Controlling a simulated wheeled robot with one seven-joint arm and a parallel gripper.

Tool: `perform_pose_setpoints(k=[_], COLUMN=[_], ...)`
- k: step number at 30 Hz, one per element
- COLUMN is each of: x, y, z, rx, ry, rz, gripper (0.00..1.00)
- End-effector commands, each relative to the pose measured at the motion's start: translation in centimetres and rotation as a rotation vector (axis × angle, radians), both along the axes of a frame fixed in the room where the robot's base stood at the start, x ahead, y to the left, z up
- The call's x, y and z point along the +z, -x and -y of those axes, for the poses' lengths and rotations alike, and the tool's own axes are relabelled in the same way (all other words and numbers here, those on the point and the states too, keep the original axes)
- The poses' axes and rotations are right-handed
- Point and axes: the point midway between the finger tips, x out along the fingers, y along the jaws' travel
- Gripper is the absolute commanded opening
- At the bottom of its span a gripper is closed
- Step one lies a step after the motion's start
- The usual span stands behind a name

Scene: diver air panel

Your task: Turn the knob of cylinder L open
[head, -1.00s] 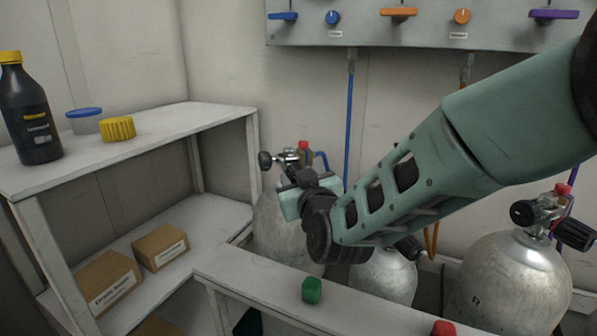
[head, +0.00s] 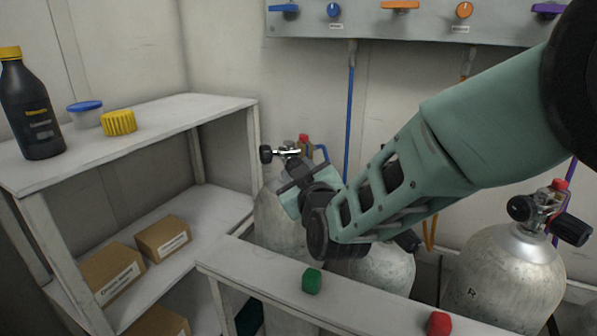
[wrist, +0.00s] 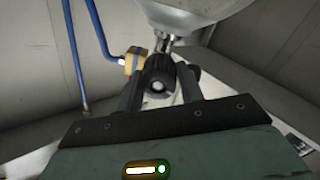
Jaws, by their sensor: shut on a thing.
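The leftmost silver cylinder (head: 276,228) stands behind the low white rail, with a blue hose at its valve. No letter shows on it. Its metal valve (head: 288,151) has a black knob (head: 266,154) sticking out to the left. My gripper (head: 294,169) is in front of this valve, tilted, and hides part of it. In the wrist view, a ribbed black knob (wrist: 158,81) sits between my two dark fingers, which are shut on it. The cylinder's rounded silver body (wrist: 195,15) shows behind it. The exact finger contact is hard to see in the head view.
A middle cylinder (head: 382,272) is partly behind my arm; a right one (head: 505,275) is marked R. The rail (head: 370,310) carries a green cap (head: 312,281) and a red cap (head: 439,324). White shelves (head: 190,124) stand left; a valve panel (head: 430,24) hangs above.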

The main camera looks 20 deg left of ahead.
Motion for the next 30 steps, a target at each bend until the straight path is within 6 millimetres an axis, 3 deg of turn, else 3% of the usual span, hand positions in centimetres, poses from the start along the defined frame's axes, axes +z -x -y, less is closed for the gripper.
perform_pose_setpoints(k=[1, 2, 4, 17, 30], x=[-0.4, -0.4, -0.3, 0.0, 0.2], y=[0.1, 0.1, 0.1, 0.9, 8.5], z=[0.1, 0.1, 0.1, 0.6, 6.4], rx=[0.000, 0.000, 0.000, 0.000, 0.003], ry=[0.004, 0.004, 0.003, 0.001, 0.004], rz=[-0.005, -0.005, -0.004, -0.003, -0.005], gripper=[0.14, 0.43, 0.59, 0.59, 0.59])
